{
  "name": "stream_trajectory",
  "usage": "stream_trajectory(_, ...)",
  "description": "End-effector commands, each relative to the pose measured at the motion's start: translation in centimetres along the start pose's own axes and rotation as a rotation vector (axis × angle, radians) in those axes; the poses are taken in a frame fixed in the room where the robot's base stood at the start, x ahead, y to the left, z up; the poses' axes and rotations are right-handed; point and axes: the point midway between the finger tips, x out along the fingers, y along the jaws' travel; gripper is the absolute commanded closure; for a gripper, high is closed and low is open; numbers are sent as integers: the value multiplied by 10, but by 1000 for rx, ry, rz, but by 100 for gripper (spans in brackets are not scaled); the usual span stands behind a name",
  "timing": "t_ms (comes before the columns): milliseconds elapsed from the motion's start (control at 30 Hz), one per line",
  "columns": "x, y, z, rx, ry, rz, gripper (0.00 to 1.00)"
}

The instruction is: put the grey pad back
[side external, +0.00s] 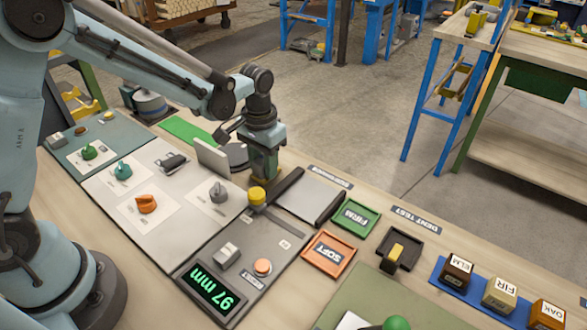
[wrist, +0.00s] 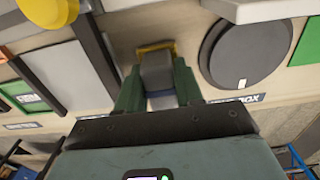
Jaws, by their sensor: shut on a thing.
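My gripper (side external: 266,172) is low over the bench, behind the yellow knob and just left of the black-railed bay. In the wrist view its green fingers (wrist: 158,92) are shut on a grey block (wrist: 155,72), which I take for the grey pad. A yellow part (wrist: 153,48) shows at its far end. In the side view the fingers largely hide the pad, and I cannot tell whether it touches the bench. A dark round disc (wrist: 248,52) with a white mark lies beside the fingers, apart from them; it also shows in the side view (side external: 237,155).
An upright grey panel (side external: 212,158) and the yellow knob (side external: 257,196) stand close to my gripper. The bay with black rails (side external: 310,194) is empty. Green FIRM (side external: 355,218) and orange SOFT (side external: 328,254) trays and a dent-test holder (side external: 399,251) stand to the right.

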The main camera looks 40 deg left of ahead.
Motion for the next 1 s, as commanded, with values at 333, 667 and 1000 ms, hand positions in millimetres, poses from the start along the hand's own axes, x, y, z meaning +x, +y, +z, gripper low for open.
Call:
stream_trajectory(333,3,0,0,0,0,0,55)
stream_trajectory(667,2,0,0,0,0,0,39)
stream_trajectory(1000,-34,0,1,0,0,0,39)
